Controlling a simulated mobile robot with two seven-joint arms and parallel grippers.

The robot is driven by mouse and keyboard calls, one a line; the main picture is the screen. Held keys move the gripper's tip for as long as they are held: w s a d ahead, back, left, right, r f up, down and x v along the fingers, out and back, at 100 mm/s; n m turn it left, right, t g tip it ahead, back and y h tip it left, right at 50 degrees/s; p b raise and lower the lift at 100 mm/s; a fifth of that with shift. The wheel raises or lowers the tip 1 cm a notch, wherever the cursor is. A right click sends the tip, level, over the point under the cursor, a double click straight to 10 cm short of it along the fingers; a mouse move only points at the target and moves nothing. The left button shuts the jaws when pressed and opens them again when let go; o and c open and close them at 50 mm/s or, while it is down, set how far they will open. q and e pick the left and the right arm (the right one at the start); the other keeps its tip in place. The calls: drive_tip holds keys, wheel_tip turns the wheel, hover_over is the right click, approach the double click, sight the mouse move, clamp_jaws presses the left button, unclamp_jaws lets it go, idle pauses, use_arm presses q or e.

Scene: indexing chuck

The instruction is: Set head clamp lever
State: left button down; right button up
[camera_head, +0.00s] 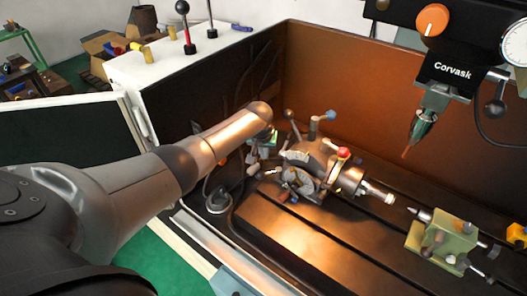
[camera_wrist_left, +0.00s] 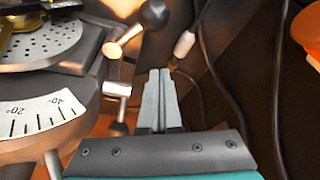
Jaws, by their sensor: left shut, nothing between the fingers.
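The indexing head (camera_head: 322,158) sits on the slotted machine bed, with a graduated dial and several levers. A lever with a dark ball end (camera_head: 288,114) stands on its far left side. A blue-ended lever (camera_head: 330,116) stands at its back and a red-knobbed one (camera_head: 343,153) on its front. In the left wrist view a silver lever with a black ball (camera_wrist_left: 153,14) points up right, and a small silver clamp piece (camera_wrist_left: 117,89) sits below it. I cannot tell which is the head clamp lever. My left gripper (camera_wrist_left: 159,73) is shut and empty, just right of these parts.
A white degree scale (camera_wrist_left: 42,112) and perforated disc (camera_wrist_left: 45,45) lie left of the fingers. Dark cables (camera_wrist_left: 205,50) hang to the right. In the head view a tailstock (camera_head: 443,238) stands at right, below the drill head (camera_head: 450,70).

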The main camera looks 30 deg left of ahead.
use_arm(q)
drive_tip(key=shift+s+d+f+p, duration=0.15)
drive_tip(key=shift+s+d+p, duration=0.1)
drive_tip(key=shift+s+p, duration=0.3)
drive_tip(key=shift+s+d+f+p, duration=0.2)
drive_tip(key=shift+s+p, duration=0.15)
drive_tip(key=shift+s, duration=0.3)
drive_tip(key=shift+s+d+f+p, duration=0.1)
drive_tip(key=shift+s+d+p, duration=0.15)
drive_tip(key=shift+s+p, duration=0.3)
